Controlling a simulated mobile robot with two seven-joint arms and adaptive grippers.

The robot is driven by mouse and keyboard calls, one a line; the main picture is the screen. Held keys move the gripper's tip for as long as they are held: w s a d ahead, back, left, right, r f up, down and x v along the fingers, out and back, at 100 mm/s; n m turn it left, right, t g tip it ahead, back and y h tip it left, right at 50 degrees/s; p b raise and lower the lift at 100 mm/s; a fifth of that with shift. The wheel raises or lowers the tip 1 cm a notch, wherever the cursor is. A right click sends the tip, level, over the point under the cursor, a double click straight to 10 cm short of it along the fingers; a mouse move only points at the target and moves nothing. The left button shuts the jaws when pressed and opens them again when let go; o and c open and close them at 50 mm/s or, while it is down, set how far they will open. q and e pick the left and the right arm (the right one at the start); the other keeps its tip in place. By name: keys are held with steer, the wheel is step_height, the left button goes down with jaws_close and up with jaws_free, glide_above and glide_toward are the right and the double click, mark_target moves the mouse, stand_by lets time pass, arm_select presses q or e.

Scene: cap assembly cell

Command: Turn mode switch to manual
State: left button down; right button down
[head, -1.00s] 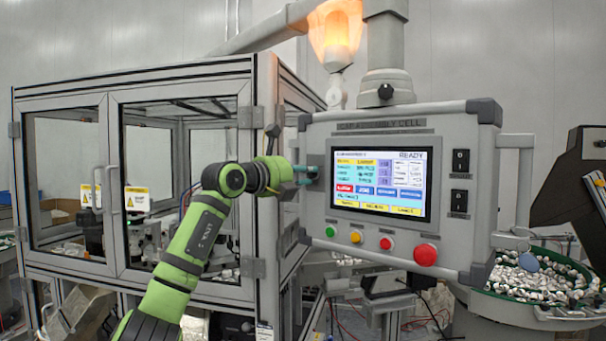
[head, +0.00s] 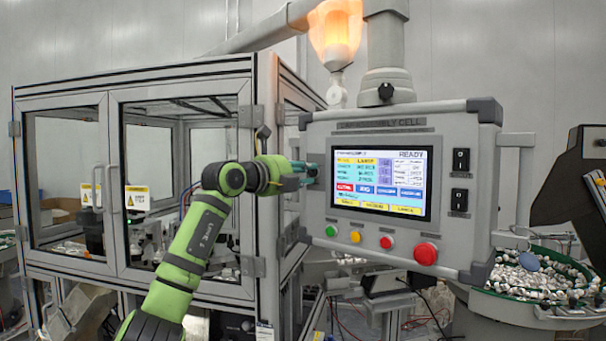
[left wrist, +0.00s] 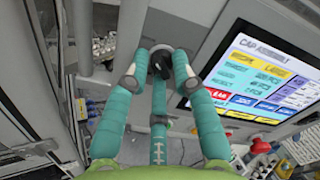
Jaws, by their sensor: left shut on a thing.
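The mode switch is a black knob (left wrist: 161,64) on a round grey base, left of the screen in the left wrist view. My left gripper (left wrist: 160,70) has teal fingers closed around this knob. In the head view the left gripper (head: 312,170) reaches the left edge of the control panel (head: 318,212) from the left. There the fingers and wrist hide the knob, so I cannot read its position. The panel screen (head: 380,183) is lit and shows READY at its top right. My right gripper is not in view.
Green (head: 331,231), yellow (head: 356,237) and red (head: 386,243) buttons and a large red stop button (head: 425,254) sit below the screen. A glazed machine enclosure (head: 180,78) stands close behind my left arm. A parts bowl (head: 540,298) is at right.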

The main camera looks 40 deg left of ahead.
arm_select(q)
steer(key=shift+s+r, duration=0.1)
steer(key=shift+r, duration=0.25)
steer(key=c, duration=1.1)
jaws_free()
steer(key=shift+o, duration=0.2)
steer(key=shift+f, duration=0.15)
steer(key=s, duration=1.1)
steer(key=shift+s+d, duration=0.25)
steer(key=shift+s, duration=0.1)
steer(key=shift+s, duration=0.1)
